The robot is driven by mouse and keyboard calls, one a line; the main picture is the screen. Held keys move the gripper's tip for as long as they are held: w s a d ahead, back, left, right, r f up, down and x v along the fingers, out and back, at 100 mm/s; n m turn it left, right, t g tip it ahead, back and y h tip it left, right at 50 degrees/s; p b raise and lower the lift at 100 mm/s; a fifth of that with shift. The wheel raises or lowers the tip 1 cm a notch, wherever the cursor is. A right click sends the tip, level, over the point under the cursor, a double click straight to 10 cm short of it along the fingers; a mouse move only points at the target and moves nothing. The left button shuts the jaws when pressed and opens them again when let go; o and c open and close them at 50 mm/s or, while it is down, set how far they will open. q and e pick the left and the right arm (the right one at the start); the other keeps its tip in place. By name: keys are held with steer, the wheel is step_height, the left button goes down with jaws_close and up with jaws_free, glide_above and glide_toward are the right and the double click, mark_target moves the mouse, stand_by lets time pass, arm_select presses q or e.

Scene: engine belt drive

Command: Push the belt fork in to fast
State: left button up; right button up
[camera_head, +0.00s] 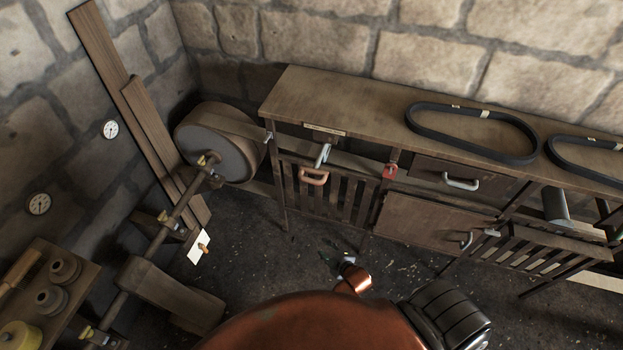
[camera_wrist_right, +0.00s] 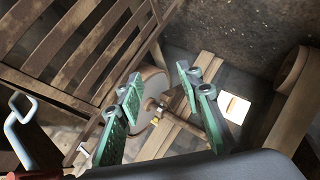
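My right gripper (camera_head: 330,254) is low over the floor, apart from the handle. Its green fingers are spread and empty in the right wrist view (camera_wrist_right: 160,88), with the pulley (camera_wrist_right: 152,84) beyond them. My left gripper is not in view.
The bench (camera_head: 360,95) carries two black belt loops (camera_head: 470,132). Slatted panels (camera_head: 330,190), a drawer (camera_head: 430,172) and a red part (camera_head: 390,171) line its front. A shaft (camera_head: 157,240) and tool shelf (camera_head: 30,290) stand left. Open floor (camera_head: 265,230) lies between.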

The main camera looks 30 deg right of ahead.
steer(key=w+d+r+n+t, duration=0.1)
steer(key=w+r+n+t, duration=0.15)
steer(key=r, duration=0.55)
steer(key=w+d+r+n+t, duration=0.1)
steer(key=w+r, duration=0.3)
steer(key=r, duration=0.4)
steer(key=n+t+p, duration=0.1)
steer(key=t, duration=0.1)
glide_toward(312, 182)
steer(key=w+f, duration=0.2)
steer(key=w, duration=0.1)
steer(key=shift+n+h, duration=0.25)
steer(key=shift+h, duration=0.15)
steer(key=w, duration=0.7)
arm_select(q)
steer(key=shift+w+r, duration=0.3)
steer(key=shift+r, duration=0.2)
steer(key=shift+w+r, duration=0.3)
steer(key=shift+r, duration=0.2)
arm_select(e)
steer(key=shift+w+d, duration=0.15)
steer(key=shift+w, duration=0.4)
steer(key=shift+c, duration=0.6)
jaws_close()
steer(key=shift+f, duration=0.1)
